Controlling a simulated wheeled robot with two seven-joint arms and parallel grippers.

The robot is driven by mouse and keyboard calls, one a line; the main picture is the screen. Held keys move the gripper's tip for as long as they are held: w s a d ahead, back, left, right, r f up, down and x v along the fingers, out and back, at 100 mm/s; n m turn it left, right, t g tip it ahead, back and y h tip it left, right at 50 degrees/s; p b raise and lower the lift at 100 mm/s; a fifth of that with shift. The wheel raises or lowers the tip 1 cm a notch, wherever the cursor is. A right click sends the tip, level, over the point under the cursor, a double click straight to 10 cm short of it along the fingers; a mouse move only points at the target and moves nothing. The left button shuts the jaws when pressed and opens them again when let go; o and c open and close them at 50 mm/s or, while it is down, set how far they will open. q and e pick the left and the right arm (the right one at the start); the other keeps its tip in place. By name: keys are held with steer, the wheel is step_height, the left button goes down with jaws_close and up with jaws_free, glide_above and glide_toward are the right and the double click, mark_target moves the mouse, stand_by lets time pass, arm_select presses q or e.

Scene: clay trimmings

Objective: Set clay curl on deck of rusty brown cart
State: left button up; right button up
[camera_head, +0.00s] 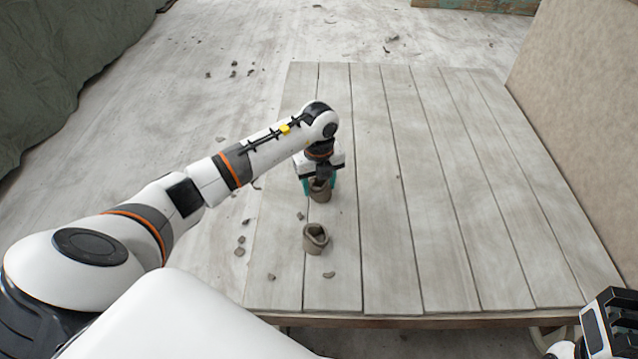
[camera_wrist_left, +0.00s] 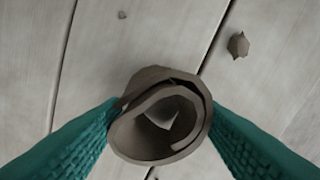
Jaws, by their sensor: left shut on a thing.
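My left gripper (camera_head: 319,184) is shut on a brown-grey clay curl (camera_head: 320,194) over the left part of a pale plank top (camera_head: 430,200). The left wrist view shows the curl (camera_wrist_left: 128,132) from above, a rolled, hollow piece between two teal fingers. Whether it touches the planks is not clear. A second clay curl (camera_head: 315,238) stands on the planks nearer to me. My right gripper (camera_head: 606,318) is partly in view at the lower right, its fingers unclear. The plank top has a brown front edge; I cannot tell whether it is the cart's deck.
Small clay crumbs lie on the planks, one (camera_head: 329,275) near the front edge and another (camera_wrist_left: 238,45) by the held curl. A tan panel (camera_head: 585,110) stands along the right side. Dark green cloth (camera_head: 70,60) hangs at the left. The middle and right planks are clear.

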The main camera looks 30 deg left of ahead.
arm_select(q)
steer(key=shift+f, duration=0.2)
steer(key=o, duration=1)
steer(key=shift+o, duration=0.2)
